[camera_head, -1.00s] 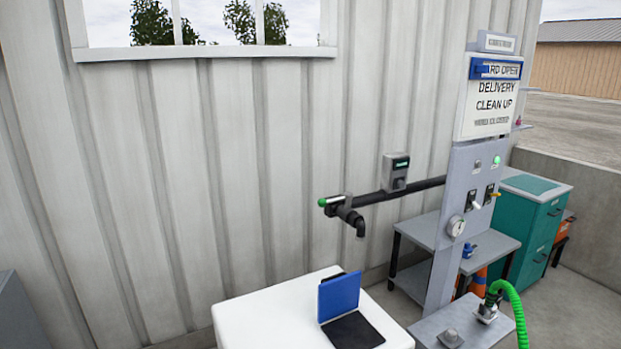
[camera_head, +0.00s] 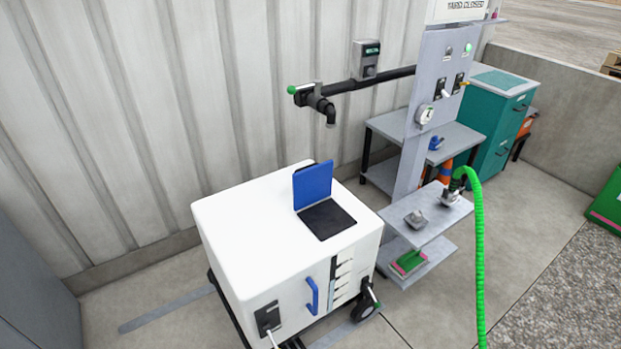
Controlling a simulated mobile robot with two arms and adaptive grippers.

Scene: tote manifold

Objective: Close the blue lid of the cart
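The white cart (camera_head: 240,215) stands in the middle of the view on dark wheels. Its blue lid (camera_head: 313,187) is open and stands roughly upright on the cart's top. In front of the lid lies a dark square opening or panel (camera_head: 327,219) in the top. A blue handle (camera_head: 312,296) is on the cart's front. Neither of my grippers shows in the head view.
A grey post (camera_head: 424,130), small shelf (camera_head: 432,215) and green hose (camera_head: 479,265) stand at right. A teal cabinet (camera_head: 493,125) is farther back.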

